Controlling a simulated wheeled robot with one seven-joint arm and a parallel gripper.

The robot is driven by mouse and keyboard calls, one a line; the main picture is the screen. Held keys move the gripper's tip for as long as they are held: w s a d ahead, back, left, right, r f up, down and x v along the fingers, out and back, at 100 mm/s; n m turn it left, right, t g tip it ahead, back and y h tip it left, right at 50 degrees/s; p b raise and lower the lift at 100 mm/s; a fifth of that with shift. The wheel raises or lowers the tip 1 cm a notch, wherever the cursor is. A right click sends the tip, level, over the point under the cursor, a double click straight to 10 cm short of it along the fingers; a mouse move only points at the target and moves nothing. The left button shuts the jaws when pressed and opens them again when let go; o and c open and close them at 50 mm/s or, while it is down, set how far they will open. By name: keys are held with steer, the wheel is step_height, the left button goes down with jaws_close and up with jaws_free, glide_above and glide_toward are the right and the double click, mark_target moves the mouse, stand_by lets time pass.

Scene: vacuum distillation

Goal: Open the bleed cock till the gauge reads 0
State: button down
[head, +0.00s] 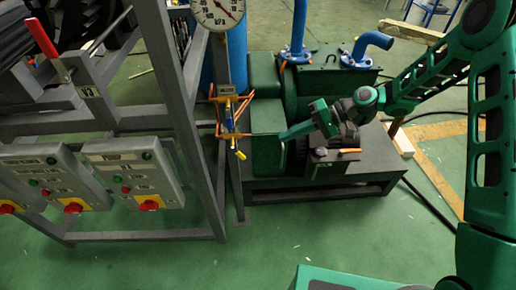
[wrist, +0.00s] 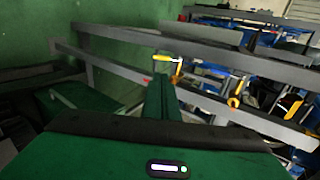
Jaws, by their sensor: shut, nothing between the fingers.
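The gauge (head: 217,12) is a white round dial at the top of the head view, cut off by the picture edge; its reading is too small to tell. Below it on the grey post is a small fitting with a blue part (head: 229,112) and a yellow lever (head: 240,154), which looks like the bleed cock. In the wrist view a yellow handle (wrist: 165,57) shows just beyond the fingertips, lying sideways. My gripper (head: 284,135) is shut and empty, to the right of the fitting and apart from it. Its closed fingers (wrist: 160,82) point towards the yellow handle.
A grey frame (head: 190,120) stands left of the gripper, with control boxes (head: 135,172) and a red-handled lever (head: 42,38). A green pump (head: 265,115) on a dark base (head: 330,180) stands behind and below my arm. Green floor (head: 240,265) is clear in front.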

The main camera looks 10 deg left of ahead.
glide_toward(238, 153)
steer(key=a+f, duration=0.3)
steer(key=f, duration=0.2)
steer(key=shift+s+a, duration=0.25)
steer(key=shift+a, duration=0.1)
